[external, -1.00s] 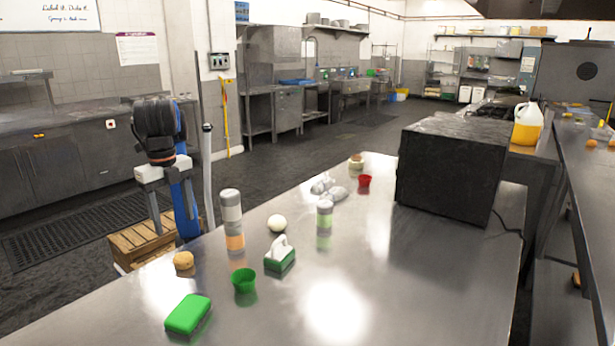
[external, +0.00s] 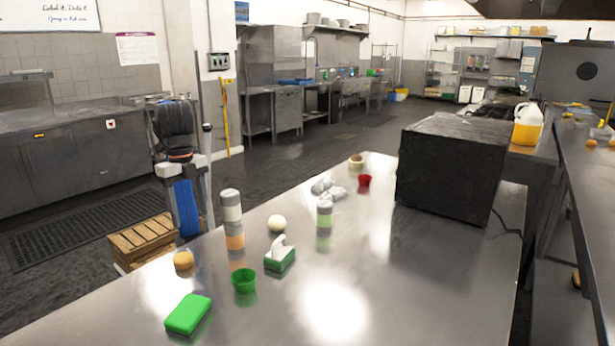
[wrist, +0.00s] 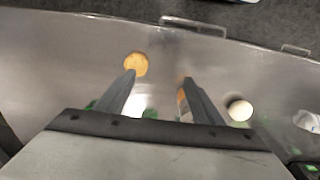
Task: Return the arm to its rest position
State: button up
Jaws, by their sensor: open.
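My gripper (external: 183,166) is at the far left edge of the steel table in the external view, above the level of its top. In the wrist view my gripper (wrist: 158,76) shows two grey fingers, spread apart with nothing held between them. My arm is compact and upright, with its dark upper part above the blue part. In the external view a tan round item (external: 183,260) lies on the table near the arm, apart from the gripper. It also shows in the wrist view (wrist: 136,63), just beyond the left fingertip.
A wooden crate (external: 143,238) stands on the floor beside the arm.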

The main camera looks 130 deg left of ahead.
jog(key=s+a+f+t, duration=0.2)
jog(key=s+a+f, duration=0.75)
jog(key=a, duration=0.35)
jog(key=s+a+f+t, duration=0.1)
jog(key=s+a+f, duration=0.3)
jog(key=f, duration=0.4)
jog(key=s+a+f+t, duration=0.1)
jog(key=s+a+f, duration=0.2)
jog(key=s+f, duration=0.3)
notch_tip(320, 180, down, 3)
jog(key=shift+s+a+r, duration=0.15)
jog(key=shift+a+r, duration=0.05)
jog(key=shift+a, duration=0.15)
